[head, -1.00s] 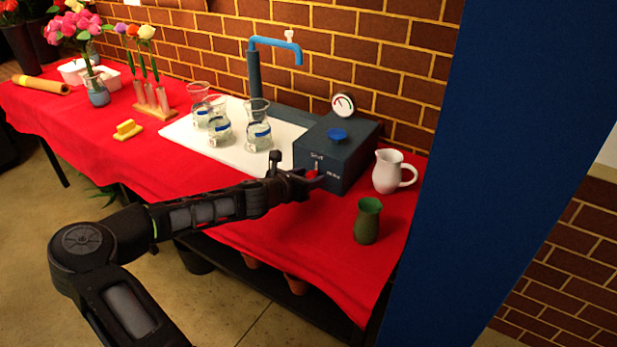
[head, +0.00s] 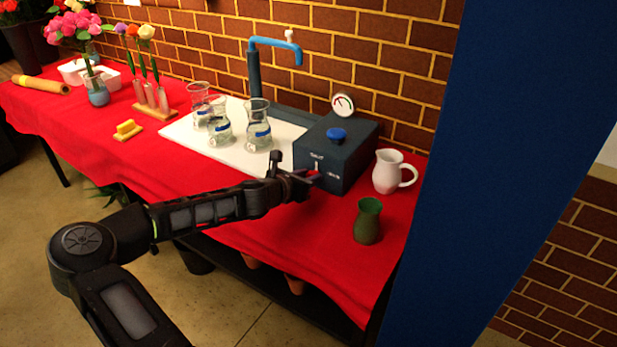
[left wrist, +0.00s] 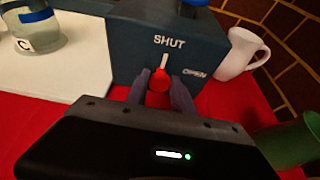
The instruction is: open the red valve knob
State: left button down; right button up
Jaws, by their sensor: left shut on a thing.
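The red valve knob (left wrist: 159,82) sits on the front of the dark blue box (left wrist: 190,38). A white pointer (left wrist: 164,60) above the knob points up at the word SHUT; the word OPEN is printed to the right. My left gripper (left wrist: 160,88) has one finger on each side of the knob and is shut on it. In the head view my left gripper (head: 308,178) reaches the box's front face and mostly hides the knob. My right gripper is not in view.
A white jug (head: 387,172) and a green vase (head: 368,221) stand right of the box on the red cloth. Glass flasks (head: 257,130) stand on the white board to its left. A blue pillar (head: 480,170) rises at the right.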

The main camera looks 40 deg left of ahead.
pick_arm(q)
jog(key=m+y+b, duration=0.1)
jog(key=m, duration=0.1)
jog(key=shift+d+f+m+y+b, duration=0.2)
jog(key=shift+m+y+b, duration=0.1)
jog(key=shift+y+b, duration=0.1)
jog(key=m+y+b, duration=0.1)
jog(key=m, duration=0.1)
jog(key=m+y+b, duration=0.1)
jog(key=m, duration=0.1)
jog(key=shift+d+f+y+b, duration=0.1)
jog(key=shift+d+y+b, duration=0.1)
jog(key=shift+y+b, duration=0.15)
jog(key=m+y+b, duration=0.1)
jog(key=m, duration=0.1)
jog(key=m+t+b, duration=0.1)
jog(key=m+b, duration=0.1)
jog(key=shift+w+d+f+y, duration=0.1)
jog(key=shift+f+y, duration=0.1)
jog(key=shift+y, duration=0.15)
jog(key=shift+m+t+y+b, duration=0.5)
jog(key=shift+m+t+b, duration=0.2)
jog(key=shift+m+b, duration=0.7)
jog(key=c, duration=1.1)
grip_release()
